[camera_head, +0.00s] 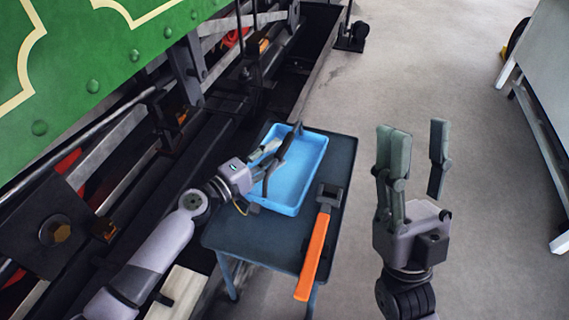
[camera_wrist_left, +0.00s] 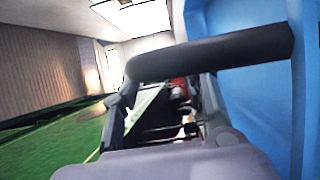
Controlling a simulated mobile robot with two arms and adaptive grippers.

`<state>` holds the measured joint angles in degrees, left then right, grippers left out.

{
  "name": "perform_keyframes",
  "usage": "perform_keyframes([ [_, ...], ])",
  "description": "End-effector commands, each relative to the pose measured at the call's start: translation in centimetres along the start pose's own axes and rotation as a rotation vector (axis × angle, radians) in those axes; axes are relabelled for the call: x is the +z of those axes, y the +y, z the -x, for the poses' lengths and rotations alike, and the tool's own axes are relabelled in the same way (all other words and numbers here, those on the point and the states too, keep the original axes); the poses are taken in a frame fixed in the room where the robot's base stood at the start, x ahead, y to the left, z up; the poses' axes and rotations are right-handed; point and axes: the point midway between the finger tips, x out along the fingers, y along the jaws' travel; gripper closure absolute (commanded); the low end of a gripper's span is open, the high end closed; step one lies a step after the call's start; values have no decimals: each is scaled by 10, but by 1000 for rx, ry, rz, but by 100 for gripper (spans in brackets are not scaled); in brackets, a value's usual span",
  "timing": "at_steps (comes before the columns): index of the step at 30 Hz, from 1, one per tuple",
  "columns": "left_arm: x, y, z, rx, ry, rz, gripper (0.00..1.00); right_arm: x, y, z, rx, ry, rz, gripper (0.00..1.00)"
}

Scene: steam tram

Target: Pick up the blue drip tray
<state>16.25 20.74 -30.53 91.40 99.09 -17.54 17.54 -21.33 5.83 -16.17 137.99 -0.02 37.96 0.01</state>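The blue drip tray (camera_head: 306,160) is a shallow rectangular tray lying flat on a small dark table (camera_head: 335,170). My left gripper (camera_head: 288,136) is over the tray's left part in the head view, its fingers apart with nothing visibly held between them. The gripper and forearm hide part of the tray's left side. I cannot tell whether a finger touches the tray. In the left wrist view, the tray (camera_wrist_left: 240,90) fills the right side, partly behind a dark finger. My right gripper (camera_head: 416,150) is open and empty, right of the table and apart from it.
An orange-handled tool (camera_head: 316,245) with a dark head lies on the table, right of the tray. The green tram side (camera_head: 90,70) and its dark running gear line the left. A pale bench (camera_head: 545,50) stands far right. The grey floor between is clear.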

Motion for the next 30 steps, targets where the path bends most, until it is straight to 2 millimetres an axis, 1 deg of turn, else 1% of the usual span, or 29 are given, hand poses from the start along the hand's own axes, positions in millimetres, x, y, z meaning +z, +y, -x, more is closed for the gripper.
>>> perform_keyframes([
  [1, 1, 2, -9, 3, -1, -2, 60, 0, 0, 0, 0, 1, 0, 60],
  [3, 2, 3, -20, 3, -1, -2, 60, -1, 0, 0, 0, 5, 0, 60],
  [5, 2, 2, -29, 3, 0, -1, 60, -3, 0, 2, 0, 18, -1, 60],
  [7, 2, 1, -37, 2, 0, -1, 60, -9, -1, 2, -1, 51, -4, 60],
  [10, 3, 1, -42, 1, 0, 0, 60, -12, -1, 2, -2, 68, -5, 60],
  [17, 3, 1, -42, 1, 0, 0, 61, -13, -1, 2, -2, 72, -5, 60],
  [30, 2, 1, -42, 0, 0, 0, 90, -13, -1, 2, -2, 70, -4, 60],
])
